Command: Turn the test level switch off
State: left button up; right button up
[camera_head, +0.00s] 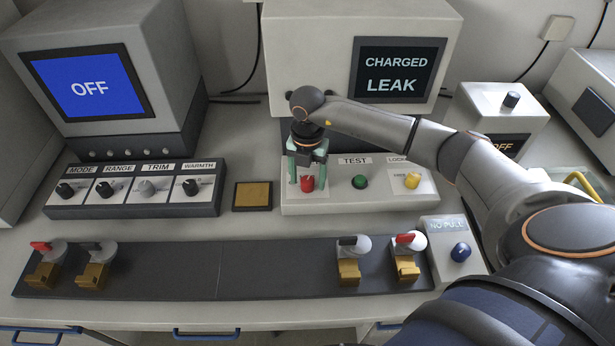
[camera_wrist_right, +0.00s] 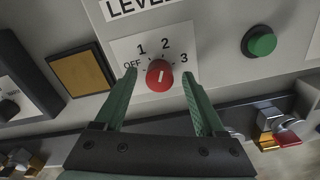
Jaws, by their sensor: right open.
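The test level switch is a red round knob (camera_head: 307,184) on the front panel of the light grey test unit (camera_head: 330,206). In the right wrist view the red knob (camera_wrist_right: 160,76) has a white mark and is ringed by OFF, 1, 2 and 3. The mark points roughly upward, between 1 and 2 or near 2; I cannot tell exactly. My right gripper (camera_head: 307,168) is over the knob with its fingers pointing at the panel. In the right wrist view its green fingers (camera_wrist_right: 160,80) are open, one on each side of the knob, with gaps. My left gripper is not in view.
A green button (camera_head: 360,181) and a yellow knob (camera_head: 412,180) sit right of the red knob. A brass-coloured plate (camera_head: 253,195) lies to its left, beside a four-knob box (camera_head: 130,210). The display (camera_head: 398,70) reads CHARGED LEAK.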

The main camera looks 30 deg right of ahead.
jog(key=shift+f, duration=0.2)
grip_shut()
dwell(0.6)
